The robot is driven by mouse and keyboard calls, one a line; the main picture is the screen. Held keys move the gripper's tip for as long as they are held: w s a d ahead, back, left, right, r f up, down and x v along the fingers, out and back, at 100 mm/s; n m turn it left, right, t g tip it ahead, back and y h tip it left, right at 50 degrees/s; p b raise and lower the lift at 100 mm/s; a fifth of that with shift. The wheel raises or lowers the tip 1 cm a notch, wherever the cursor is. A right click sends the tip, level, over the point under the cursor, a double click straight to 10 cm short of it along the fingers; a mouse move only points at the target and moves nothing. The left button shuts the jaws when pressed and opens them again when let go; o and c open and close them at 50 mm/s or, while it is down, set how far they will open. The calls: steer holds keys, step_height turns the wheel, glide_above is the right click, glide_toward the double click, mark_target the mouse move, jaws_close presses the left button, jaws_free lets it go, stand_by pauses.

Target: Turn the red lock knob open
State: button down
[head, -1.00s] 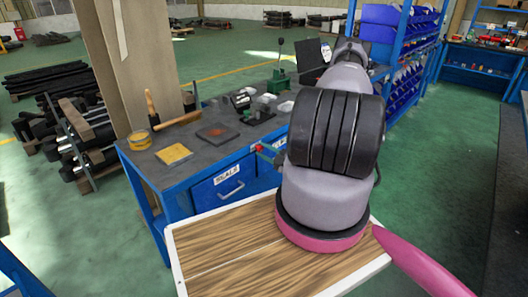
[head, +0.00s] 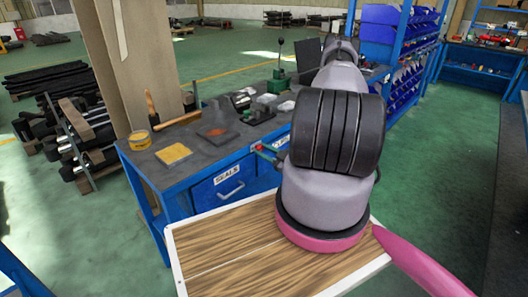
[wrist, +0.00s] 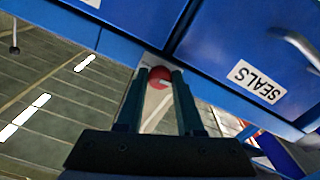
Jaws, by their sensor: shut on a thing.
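The red lock knob (wrist: 158,73) is on the blue front of the bench, beside the drawer (wrist: 235,50) labelled SEALS. A pale mark shows on the knob's face. In the wrist view the two dark fingers of my gripper (wrist: 159,82) stand on either side of the knob, shut on it. In the head view my gripper (head: 267,154) reaches the bench front to the right of the SEALS drawer (head: 222,186). There the knob is small and partly hidden by the fingers, so its turn angle cannot be read.
The blue workbench (head: 182,180) carries a yellow pad (head: 173,153), a yellow tin (head: 140,139), a mallet (head: 180,120) and a dark plate (head: 218,133). A wooden-topped surface (head: 220,245) lies in front. Green floor (head: 430,170) is free at the right.

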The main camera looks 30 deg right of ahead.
steer(key=shift+f, duration=0.1)
steer(key=c, duration=0.5)
jaws_free()
steer(key=shift+c, duration=0.2)
steer(key=shift+s, duration=0.1)
steer(key=v, duration=1)
steer(key=shift+s, duration=0.35)
steer(key=shift+d, duration=0.15)
